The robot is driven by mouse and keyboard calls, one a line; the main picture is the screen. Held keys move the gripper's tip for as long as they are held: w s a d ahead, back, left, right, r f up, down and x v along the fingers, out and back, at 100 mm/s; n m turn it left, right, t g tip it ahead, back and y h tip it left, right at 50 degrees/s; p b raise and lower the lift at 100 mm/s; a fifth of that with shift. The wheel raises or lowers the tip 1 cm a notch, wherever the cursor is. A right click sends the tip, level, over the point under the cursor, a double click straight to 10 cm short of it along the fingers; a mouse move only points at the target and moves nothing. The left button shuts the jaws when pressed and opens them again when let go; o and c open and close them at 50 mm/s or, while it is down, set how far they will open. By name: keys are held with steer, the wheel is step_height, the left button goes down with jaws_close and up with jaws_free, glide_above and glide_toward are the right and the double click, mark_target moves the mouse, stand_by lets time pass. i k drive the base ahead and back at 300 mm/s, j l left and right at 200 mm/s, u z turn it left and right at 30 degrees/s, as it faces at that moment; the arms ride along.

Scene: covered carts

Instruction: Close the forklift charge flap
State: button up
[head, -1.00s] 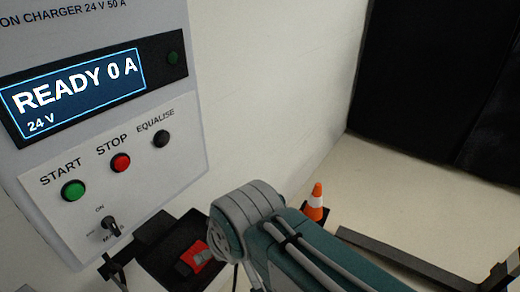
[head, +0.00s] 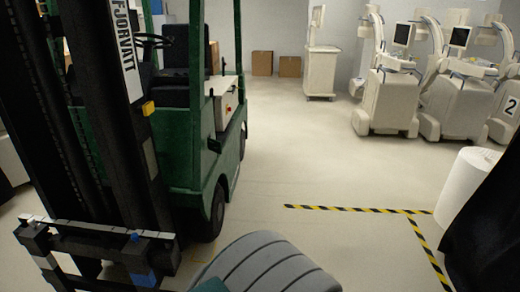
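A green forklift (head: 185,140) stands at the left of the head view, with its dark mast (head: 105,110) toward me. On its side behind the seat is a pale panel (head: 228,98) with a small red and yellow spot. I cannot tell whether this panel is the charge flap, or whether any flap is open or shut. Only a grey rounded part of my own arm shows at the bottom. My gripper is out of view.
Black and yellow floor tape (head: 350,209) marks a corner at the right. A white roll (head: 468,190) and dark cloth stand beside it. Pale medical carts (head: 388,100) stand at the back right, cardboard boxes (head: 290,66) at the back. The middle floor is clear.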

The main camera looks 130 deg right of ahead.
mark_target(214, 145)
steer(key=z, duration=4.15)
steer(key=i+l, duration=0.3)
steer(key=l, duration=0.15)
steer(key=i+l, duration=0.3)
steer(key=l, duration=0.2)
steer(key=i+l+u, duration=0.1)
steer(key=i, duration=0.5)
steer(key=i+l, duration=0.1)
steer(key=i, duration=0.5)
steer(key=i+j+u, duration=0.1)
steer(key=i+j, duration=0.45)
steer(key=j, duration=0.1)
